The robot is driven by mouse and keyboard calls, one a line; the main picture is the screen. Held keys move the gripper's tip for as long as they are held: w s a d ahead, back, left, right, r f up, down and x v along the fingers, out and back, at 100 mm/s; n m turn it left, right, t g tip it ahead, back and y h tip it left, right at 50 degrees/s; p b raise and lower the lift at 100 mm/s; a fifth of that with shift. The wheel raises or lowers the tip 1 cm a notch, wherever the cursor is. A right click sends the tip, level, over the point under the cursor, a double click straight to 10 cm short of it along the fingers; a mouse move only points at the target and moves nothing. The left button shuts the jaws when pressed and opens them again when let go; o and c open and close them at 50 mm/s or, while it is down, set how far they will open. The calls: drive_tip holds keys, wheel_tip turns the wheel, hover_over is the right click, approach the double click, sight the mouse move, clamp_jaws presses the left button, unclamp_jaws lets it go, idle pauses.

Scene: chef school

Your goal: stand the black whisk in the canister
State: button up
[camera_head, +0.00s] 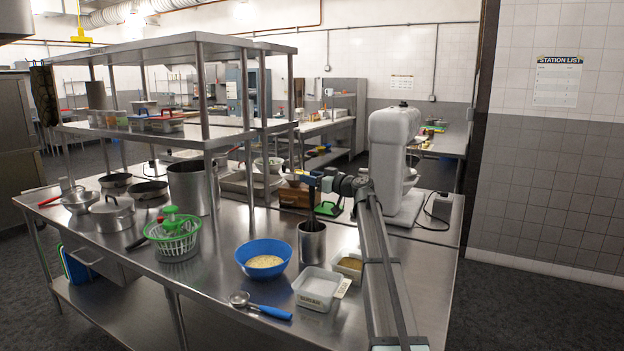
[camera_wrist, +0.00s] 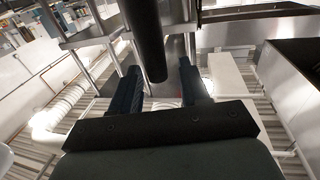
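The metal canister (camera_head: 312,246) stands upright on the steel counter, right of the blue bowl. The black whisk (camera_head: 312,208) is upright with its lower part inside the canister, hidden by the wall; its dark handle rises above the rim. My gripper (camera_head: 311,181) is at the top of the handle. In the wrist view the whisk's black handle (camera_wrist: 148,40) reaches down between the two dark blue fingers of my gripper (camera_wrist: 160,80). A gap shows on each side of the handle, so the fingers look open around it.
A blue bowl (camera_head: 262,268) of pale food is left of the canister. A white tub (camera_head: 316,300) and a blue-handled scoop (camera_head: 268,311) are in front. A white stand mixer (camera_head: 395,150) is behind right; shelf posts rise behind.

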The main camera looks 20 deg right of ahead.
drive_tip(key=shift+o, duration=1)
drive_tip(key=v, duration=1.3)
drive_tip(key=shift+s+d, duration=0.25)
drive_tip(key=shift+s, duration=0.1)
